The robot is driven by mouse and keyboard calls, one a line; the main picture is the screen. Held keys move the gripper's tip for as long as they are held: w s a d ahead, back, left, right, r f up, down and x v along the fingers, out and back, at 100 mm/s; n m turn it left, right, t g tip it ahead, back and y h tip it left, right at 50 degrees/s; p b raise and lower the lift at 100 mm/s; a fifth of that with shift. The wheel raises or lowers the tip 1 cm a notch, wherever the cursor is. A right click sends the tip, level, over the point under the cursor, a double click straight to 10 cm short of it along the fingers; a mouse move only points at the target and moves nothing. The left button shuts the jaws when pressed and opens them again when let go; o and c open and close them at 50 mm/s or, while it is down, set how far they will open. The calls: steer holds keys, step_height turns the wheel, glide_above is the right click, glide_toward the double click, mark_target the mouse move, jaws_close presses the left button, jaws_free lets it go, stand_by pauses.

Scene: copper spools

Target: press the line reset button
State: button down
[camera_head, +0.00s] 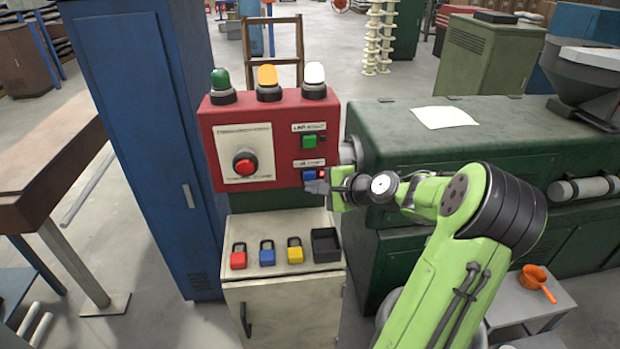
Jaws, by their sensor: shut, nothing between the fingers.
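A red control box (270,188) stands in the middle of the view. A small blue button (309,175) sits at its lower right under a white label, whose words are too small to read surely. A small red spot (321,173) shows beside the blue button. A green button (309,141) sits above, under another label. A large red round button (245,164) is on a cream plate at the left. My gripper (312,187) is shut and empty, its tips just below the blue button in the picture. Whether they touch the box cannot be told.
Green, amber and white lamps (268,80) top the box. Below, red, blue and yellow padlocks (267,256) and a black tray (325,232) rest on a cream cabinet (283,300). A blue cabinet (140,140) stands left, a green machine (400,140) right.

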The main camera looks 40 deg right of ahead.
steer(key=shift+w, duration=0.1)
stand_by(0.7)
steer(key=shift+w+d+p, duration=0.25)
steer(key=shift+p, duration=0.1)
steer(key=shift+w+d+p, duration=0.25)
steer(key=shift+w+p, duration=0.05)
steer(key=shift+w, duration=0.05)
stand_by(0.7)
steer(key=shift+s+a, duration=0.5)
steer(key=shift+s, duration=0.2)
steer(key=s+a, duration=0.1)
steer(key=s, duration=0.1)
steer(key=s+a, duration=0.2)
stand_by(0.4)
stand_by(0.7)
